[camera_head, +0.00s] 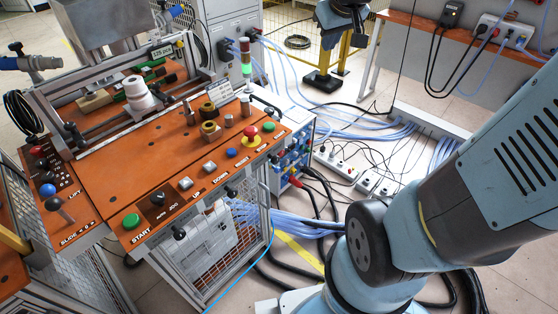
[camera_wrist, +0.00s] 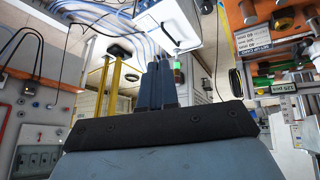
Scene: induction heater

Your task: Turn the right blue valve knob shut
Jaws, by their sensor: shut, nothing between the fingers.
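A pipe fitting with a blue part (camera_head: 175,10) shows at the top of the head view, behind the machine frame; it may be the right blue valve knob. A second blue fitting on a pipe (camera_head: 10,62) is at the far left edge. Both are small, and I cannot tell how far either is turned. My gripper (camera_wrist: 158,70) shows in the wrist view with its dark fingers together and nothing between them. I cannot make out a valve knob clearly in the wrist view.
The orange control panel (camera_head: 150,185) with buttons and brass parts stands at left and centre. A signal lamp (camera_head: 245,62) rises behind it. Hoses and cables (camera_head: 360,125) cover much of the floor. A yellow post (camera_head: 324,72) and a grey bench (camera_head: 440,60) stand at the back.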

